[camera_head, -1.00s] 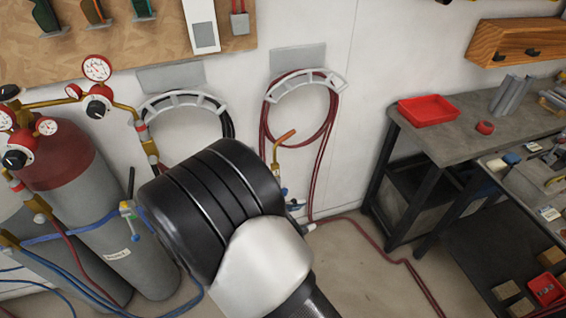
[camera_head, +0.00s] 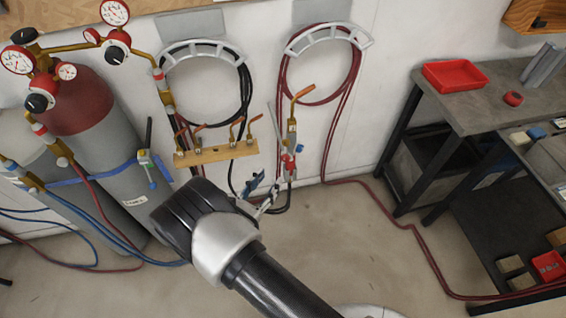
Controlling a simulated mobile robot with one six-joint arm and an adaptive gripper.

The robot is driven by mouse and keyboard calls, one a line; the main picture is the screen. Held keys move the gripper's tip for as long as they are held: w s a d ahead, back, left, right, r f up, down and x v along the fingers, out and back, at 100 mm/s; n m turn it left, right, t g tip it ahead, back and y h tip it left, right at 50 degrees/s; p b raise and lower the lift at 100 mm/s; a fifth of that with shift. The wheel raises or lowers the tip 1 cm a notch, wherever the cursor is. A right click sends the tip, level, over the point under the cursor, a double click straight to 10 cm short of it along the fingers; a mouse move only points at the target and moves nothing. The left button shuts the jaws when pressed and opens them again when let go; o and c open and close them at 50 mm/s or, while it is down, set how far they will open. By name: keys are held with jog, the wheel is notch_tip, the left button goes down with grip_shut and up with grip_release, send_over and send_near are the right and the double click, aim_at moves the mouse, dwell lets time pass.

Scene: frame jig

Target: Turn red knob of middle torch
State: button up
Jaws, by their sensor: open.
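A torch (camera_head: 291,132) with a bent copper tip stands upright in front of the red hose loop. Red parts (camera_head: 288,162), possibly its knob, show low on it, with a small blue knob beside them. I cannot tell for sure which torch is the middle one. My gripper (camera_head: 262,190) is open, just below and left of the red parts, seen small and partly behind my wrist. Contact is not clear.
Gas cylinders (camera_head: 100,150) with gauges and hoses stand at the left. Hose hangers (camera_head: 328,38) are on the wall. A grey workbench (camera_head: 490,100) with a red tray (camera_head: 455,75) is at the right. A red hose crosses the floor, which is otherwise mostly clear.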

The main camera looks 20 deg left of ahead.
aim_at(284, 160)
jog(key=b+x, duration=0.1)
jog(key=x, duration=0.8)
jog(key=shift+w, duration=0.1)
jog(key=shift+c, duration=0.3)
grip_shut()
